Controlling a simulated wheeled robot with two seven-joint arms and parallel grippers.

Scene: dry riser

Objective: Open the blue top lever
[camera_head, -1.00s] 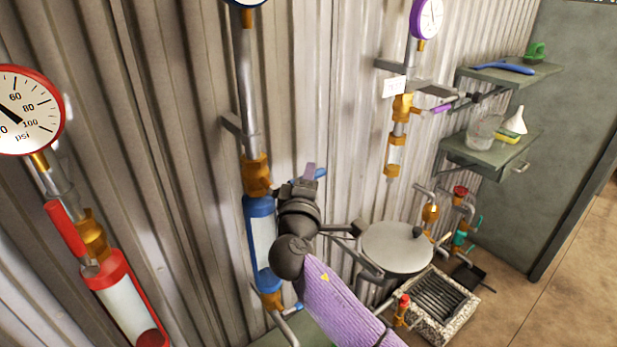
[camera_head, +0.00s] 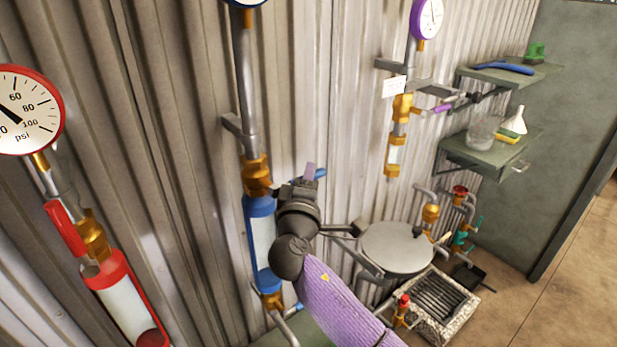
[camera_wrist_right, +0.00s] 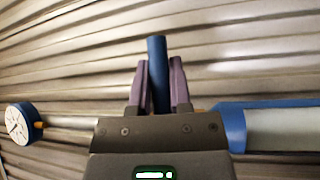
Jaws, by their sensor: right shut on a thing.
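The blue top lever (camera_head: 320,174) belongs to the middle pipe, above the blue-capped clear cylinder (camera_head: 262,235). Only its tip shows in the head view, beside my right gripper (camera_head: 310,170). In the right wrist view the lever (camera_wrist_right: 157,75) stands between the two purple fingers of my right gripper (camera_wrist_right: 159,85), which is shut on it. The lever's base is hidden behind the gripper body. The orange valve body (camera_head: 257,175) sits just left of the gripper. A blue gauge (camera_wrist_right: 18,124) shows at the left of the wrist view. My left gripper is not in view.
A red lever (camera_head: 65,229) and red-capped cylinder (camera_head: 122,300) are at the left. A purple gauge (camera_head: 427,18) and purple lever (camera_head: 442,108) are at the right. A round grey lid (camera_head: 397,247) and shelves (camera_head: 490,165) lie further right. The corrugated wall is close behind.

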